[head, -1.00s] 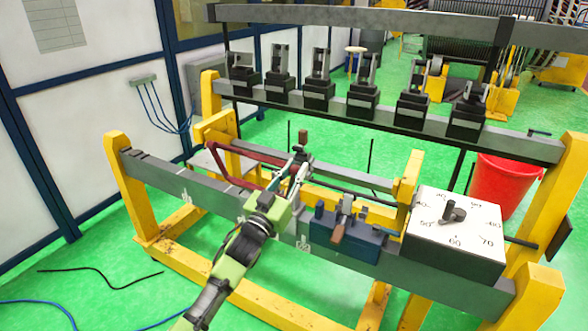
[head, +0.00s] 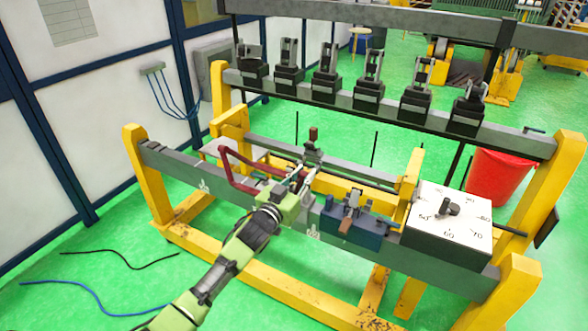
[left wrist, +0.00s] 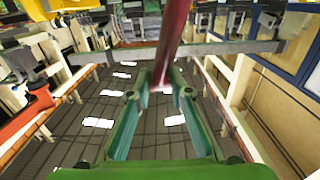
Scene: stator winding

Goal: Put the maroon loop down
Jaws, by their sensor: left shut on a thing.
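The maroon loop (head: 226,167) is a bent, angular bar at the left part of the yellow and grey bench frame. My left gripper (head: 298,180) is shut on the loop's right end, above the frame's front rail. In the left wrist view, a maroon bar of the loop (left wrist: 173,40) rises between the two green fingers of the left gripper (left wrist: 162,92). Whether the loop touches the frame below cannot be told. My right gripper is not in view.
A blue clamp block (head: 352,225) and a white dial box (head: 448,225) sit on the front rail (head: 190,178) to the right. Several black clamps line the rear rail (head: 390,108). A red bucket (head: 498,178) stands behind at right. Cables (head: 95,303) lie on the green floor.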

